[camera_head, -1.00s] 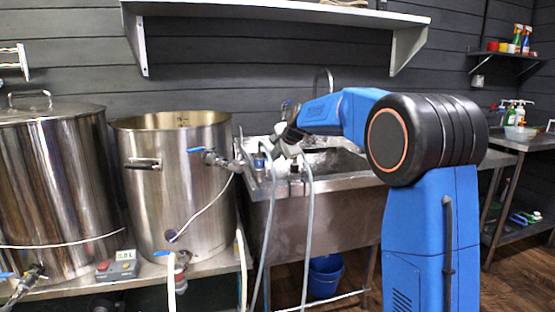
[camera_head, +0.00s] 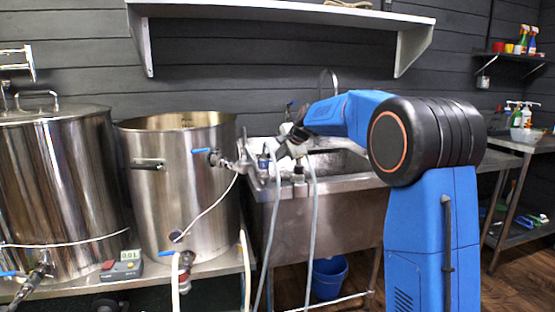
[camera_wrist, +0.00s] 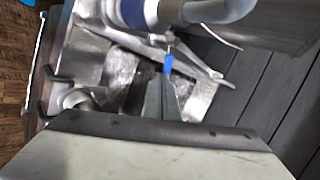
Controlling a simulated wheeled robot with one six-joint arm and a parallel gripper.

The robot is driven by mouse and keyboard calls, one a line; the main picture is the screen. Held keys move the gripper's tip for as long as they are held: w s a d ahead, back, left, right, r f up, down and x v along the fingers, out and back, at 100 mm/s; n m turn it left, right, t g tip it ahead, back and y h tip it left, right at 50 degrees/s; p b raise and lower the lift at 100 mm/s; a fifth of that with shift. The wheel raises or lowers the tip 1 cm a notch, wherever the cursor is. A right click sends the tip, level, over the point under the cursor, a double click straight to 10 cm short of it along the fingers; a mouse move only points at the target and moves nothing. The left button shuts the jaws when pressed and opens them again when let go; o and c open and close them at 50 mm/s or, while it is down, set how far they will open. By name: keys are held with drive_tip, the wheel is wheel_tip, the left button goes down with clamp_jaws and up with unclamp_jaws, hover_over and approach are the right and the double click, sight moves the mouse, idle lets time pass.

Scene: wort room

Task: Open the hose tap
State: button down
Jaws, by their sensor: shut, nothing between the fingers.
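A small blue lever (camera_wrist: 168,64), which looks like the hose tap's handle, shows in the wrist view just beyond my fingertips. In the head view a small blue spot (camera_head: 289,104) on the wall behind the sink may be the same lever; it is too small to tell. My gripper (camera_wrist: 162,84) is shut and empty, with its fingers pointing toward the lever. I cannot tell whether they touch it. In the head view my gripper (camera_head: 280,149) is over the sink's left end, and its tips are partly hidden among hose fittings.
The steel sink (camera_head: 335,183) lies below my arm. Two grey hoses (camera_head: 312,220) hang over its front. A steel kettle (camera_head: 180,185) with a blue-handled valve (camera_head: 201,150) stands close left. A shelf (camera_head: 290,12) hangs above. In the wrist view a pipe with a blue band (camera_wrist: 131,12) crosses the top.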

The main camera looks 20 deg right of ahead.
drive_tip(key=shift+w+d, duration=0.1)
drive_tip(key=shift+w, duration=0.1)
drive_tip(key=w+n+g+y, duration=0.1)
drive_tip(key=n, duration=0.1)
drive_tip(key=w+n+g+y, duration=0.1)
drive_tip(key=n+y, duration=0.1)
drive_tip(key=w+n+g+y, duration=0.1)
drive_tip(key=w+n, duration=0.1)
drive_tip(key=n, duration=0.1)
drive_tip(key=shift+w+f+g, duration=0.1)
drive_tip(key=shift+g, duration=0.2)
drive_tip(key=shift+w+a+n+g+y, duration=0.7)
drive_tip(key=shift+w+a+n+g, duration=0.2)
drive_tip(key=shift+w+a+n, duration=0.5)
drive_tip(key=shift+w+a, duration=0.2)
drive_tip(key=shift+d, duration=0.1)
